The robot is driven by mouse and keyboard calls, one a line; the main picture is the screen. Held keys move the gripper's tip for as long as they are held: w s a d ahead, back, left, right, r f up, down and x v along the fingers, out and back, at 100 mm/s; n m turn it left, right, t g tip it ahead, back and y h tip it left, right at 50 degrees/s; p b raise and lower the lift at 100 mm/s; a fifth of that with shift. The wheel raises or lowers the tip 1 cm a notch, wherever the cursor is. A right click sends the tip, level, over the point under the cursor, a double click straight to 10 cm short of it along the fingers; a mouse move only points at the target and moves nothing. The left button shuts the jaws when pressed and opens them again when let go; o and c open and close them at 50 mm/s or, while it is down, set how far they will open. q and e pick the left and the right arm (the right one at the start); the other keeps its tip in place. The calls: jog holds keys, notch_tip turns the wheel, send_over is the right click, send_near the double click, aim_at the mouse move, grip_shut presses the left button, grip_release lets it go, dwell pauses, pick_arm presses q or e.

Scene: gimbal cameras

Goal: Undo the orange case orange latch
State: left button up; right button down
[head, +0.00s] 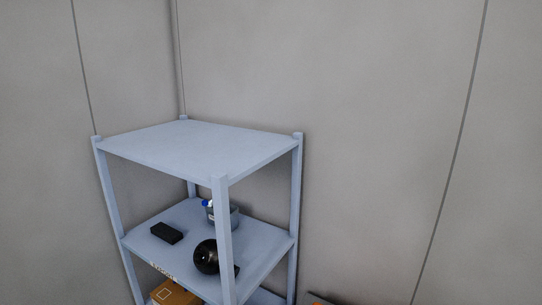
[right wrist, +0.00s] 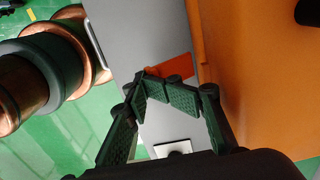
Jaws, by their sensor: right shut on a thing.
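In the right wrist view, the orange case (right wrist: 265,80) fills the right side as a large smooth orange surface. A grey face (right wrist: 125,25) runs down beside it. The orange latch (right wrist: 176,66) shows as a small flat orange piece against the grey face, just beyond my fingertips. My right gripper (right wrist: 164,88) has its dark green fingers brought together and shut on the latch's near edge. The fingertips hide the part of the latch between them. The head view shows neither the case nor a gripper. My left gripper is not in view.
A small white square (right wrist: 172,148) sits on the grey face below the fingers. The floor is green. In the head view, a pale blue shelf (head: 195,142) holds a black ball (head: 206,257), a black block (head: 166,232) and a cardboard box (head: 172,294) against grey walls.

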jog(key=shift+w+d, duration=0.3)
jog(key=shift+w, duration=0.15)
jog(key=shift+r+p, duration=1.25)
jog(key=shift+r, duration=0.9)
jog(key=shift+s+a+r+p, duration=0.15)
jog(key=shift+r+p, duration=0.55)
jog(key=shift+r, duration=0.9)
